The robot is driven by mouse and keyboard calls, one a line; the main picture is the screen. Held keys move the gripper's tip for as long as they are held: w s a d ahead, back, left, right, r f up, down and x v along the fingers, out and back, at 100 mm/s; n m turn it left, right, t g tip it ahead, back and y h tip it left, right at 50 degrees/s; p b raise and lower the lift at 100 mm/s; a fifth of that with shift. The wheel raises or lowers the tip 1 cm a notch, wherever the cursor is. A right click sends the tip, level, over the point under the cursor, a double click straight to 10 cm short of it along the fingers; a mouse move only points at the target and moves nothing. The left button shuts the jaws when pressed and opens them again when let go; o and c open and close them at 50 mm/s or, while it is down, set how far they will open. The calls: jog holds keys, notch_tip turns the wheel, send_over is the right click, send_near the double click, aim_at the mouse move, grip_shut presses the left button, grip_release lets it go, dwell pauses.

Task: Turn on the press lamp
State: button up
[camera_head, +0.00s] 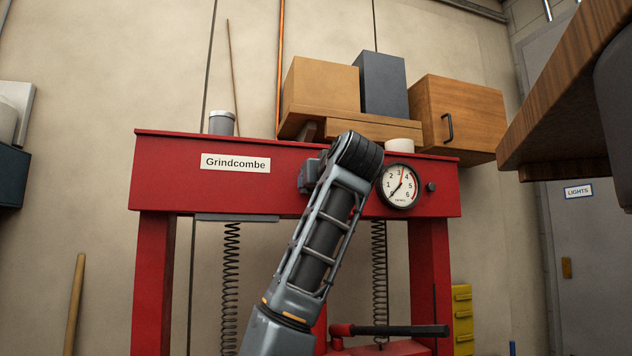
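The red press (160,172) stands against the wall, with a white "Grindcombe" label (235,163) on its top beam. A small dark knob (431,187) is on the beam, right of a round dial gauge (401,187). A flat grey bar (237,218) sits under the beam at the left; I cannot tell if it is the lamp. No lit lamp is clear to see. My arm rises in front of the press and hides the middle of the beam. The fingers of my gripper do not show.
Boxes and a wooden cabinet (465,115) are above and behind the beam. A wooden panel (560,100) juts in at upper right. A "LIGHTS" sign (578,191) is on the grey surface at right. A black-handled lever (400,330) and yellow drawers (462,315) are low down.

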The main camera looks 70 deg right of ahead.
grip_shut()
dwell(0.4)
